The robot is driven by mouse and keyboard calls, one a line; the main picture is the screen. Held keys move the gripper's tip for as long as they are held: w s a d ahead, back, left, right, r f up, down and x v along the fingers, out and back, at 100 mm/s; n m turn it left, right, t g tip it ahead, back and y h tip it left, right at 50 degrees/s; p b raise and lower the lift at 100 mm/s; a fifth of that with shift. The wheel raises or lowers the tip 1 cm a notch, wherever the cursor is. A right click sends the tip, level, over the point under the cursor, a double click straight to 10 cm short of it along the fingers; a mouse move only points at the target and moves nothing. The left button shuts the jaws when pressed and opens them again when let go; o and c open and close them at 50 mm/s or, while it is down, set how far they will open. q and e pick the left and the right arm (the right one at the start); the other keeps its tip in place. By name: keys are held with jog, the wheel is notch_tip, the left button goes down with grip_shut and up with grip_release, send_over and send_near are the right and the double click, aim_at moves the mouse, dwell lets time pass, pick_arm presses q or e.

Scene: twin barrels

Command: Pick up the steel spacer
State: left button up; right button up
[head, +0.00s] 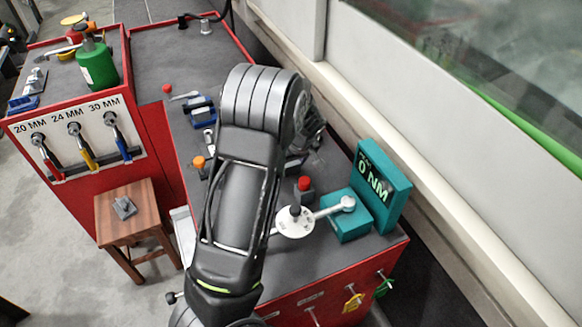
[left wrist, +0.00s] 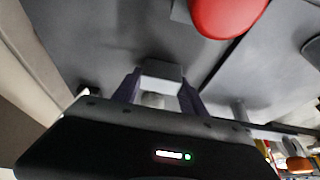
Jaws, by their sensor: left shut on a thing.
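My left gripper (left wrist: 160,82) shows in the left wrist view with its two dark fingers closed on a small grey block-like piece (left wrist: 161,72), which I take to be the steel spacer. A paler round part shows below the block, between the fingers. Grey surface lies behind it; I cannot tell whether the piece touches it. In the head view my left gripper (head: 313,128) is partly visible past my black arm, over the grey bench top, with its fingertips and the held piece mostly hidden. My right gripper is in neither view.
A red button on a grey box (head: 304,186), a teal display unit (head: 382,186) and a round white dial (head: 294,222) stand near the arm. Blue clamps (head: 202,108) and an orange-topped item (head: 199,163) lie left of it. A wall ledge runs along the right.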

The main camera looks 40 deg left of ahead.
pick_arm(q)
grip_shut()
jog(key=shift+r, duration=0.1)
jog(key=shift+w+r, duration=0.1)
jog(key=shift+r, duration=0.45)
notch_tip(320, 180, up, 9)
jog(key=shift+f+b, duration=0.1)
jog(key=shift+b, duration=0.25)
dwell(0.4)
